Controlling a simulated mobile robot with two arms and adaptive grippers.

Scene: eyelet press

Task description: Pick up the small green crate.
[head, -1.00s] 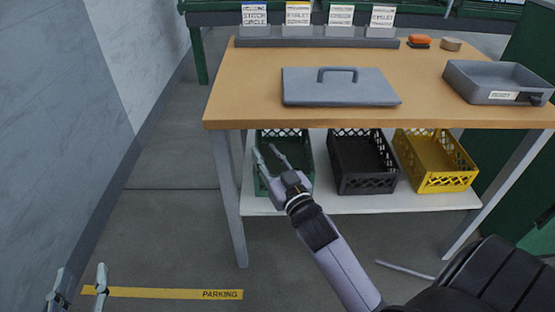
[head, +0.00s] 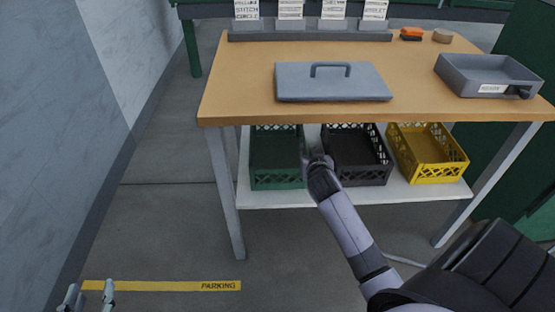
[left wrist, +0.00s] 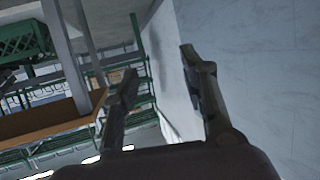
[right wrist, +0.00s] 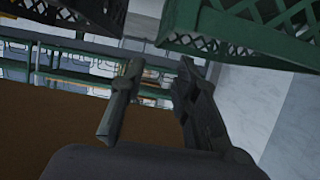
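The small green crate (head: 277,158) stands upright and looks empty on the white lower shelf, at its left end under the tabletop. It also shows at the upper right in the right wrist view (right wrist: 245,38) and at the upper left in the left wrist view (left wrist: 22,38). My right gripper (head: 314,157) is in front of the gap between the green crate and the black crate. In the right wrist view its fingers (right wrist: 158,75) are apart with nothing between them. My left gripper (head: 91,289) is at the bottom left, far from the crates, open and empty.
A black crate (head: 355,176) and a yellow crate (head: 438,171) stand to the right on the shelf (head: 290,200). The tabletop (head: 225,95) overhangs them, with a grey lid (head: 335,86) and a tray (head: 480,75). A table leg (head: 226,190) stands left of the green crate. Floor in front is clear.

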